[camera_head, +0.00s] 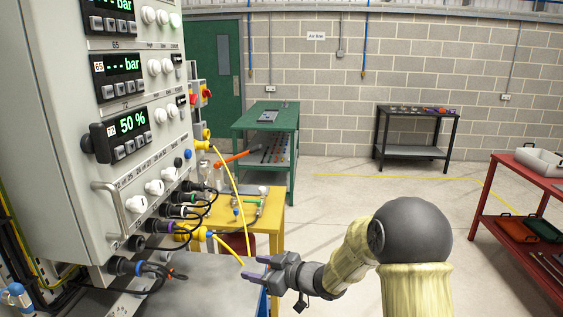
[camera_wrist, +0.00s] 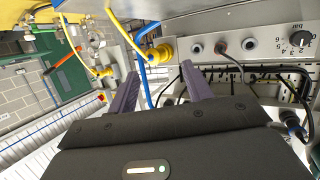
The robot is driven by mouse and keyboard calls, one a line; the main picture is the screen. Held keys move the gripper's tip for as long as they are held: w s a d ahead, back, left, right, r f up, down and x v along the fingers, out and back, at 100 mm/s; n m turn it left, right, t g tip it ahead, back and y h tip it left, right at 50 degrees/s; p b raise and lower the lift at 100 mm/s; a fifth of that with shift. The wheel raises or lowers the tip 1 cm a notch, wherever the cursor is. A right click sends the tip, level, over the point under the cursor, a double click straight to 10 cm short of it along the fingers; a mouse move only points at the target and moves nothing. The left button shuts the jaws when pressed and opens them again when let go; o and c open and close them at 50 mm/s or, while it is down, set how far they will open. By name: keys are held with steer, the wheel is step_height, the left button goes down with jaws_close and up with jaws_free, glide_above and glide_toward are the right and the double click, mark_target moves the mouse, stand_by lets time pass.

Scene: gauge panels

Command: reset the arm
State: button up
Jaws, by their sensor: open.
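My gripper (camera_head: 262,271) is at the lower middle of the head view, at the end of my outstretched arm. It is level with the lower edge of the gauge panel (camera_head: 115,199) and to the right of it, above a grey tabletop (camera_head: 205,287). In the wrist view my gripper (camera_wrist: 158,80) shows two purple-grey fingers spread apart with nothing held between them. Beyond the fingers are a yellow connector (camera_wrist: 160,54) and a blue cable (camera_wrist: 143,75). The fingers appear apart from the panel.
Black and yellow cables hang from the panel's lower plugs near my gripper. A yellow table (camera_head: 268,215) with small items stands behind it. A green bench (camera_head: 268,125), a black table (camera_head: 415,112) and a red table (camera_head: 520,180) stand farther off. The floor between them is open.

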steer(key=s+d+m+h+p, duration=0.1)
steer(key=s+d+m+h, duration=0.3)
steer(key=d, duration=0.4)
steer(key=s+d+m+h+p, duration=0.15)
steer(key=d+m+h, duration=0.25)
steer(key=d+h, duration=0.4)
steer(key=s+d+m+g, duration=0.2)
steer(key=s+d, duration=0.1)
steer(key=s, duration=0.6)
steer(key=s+d+m+g, duration=0.2)
steer(key=s+d+g, duration=0.1)
steer(key=s, duration=0.6)
steer(key=shift+s+f+m+h+p, duration=0.3)
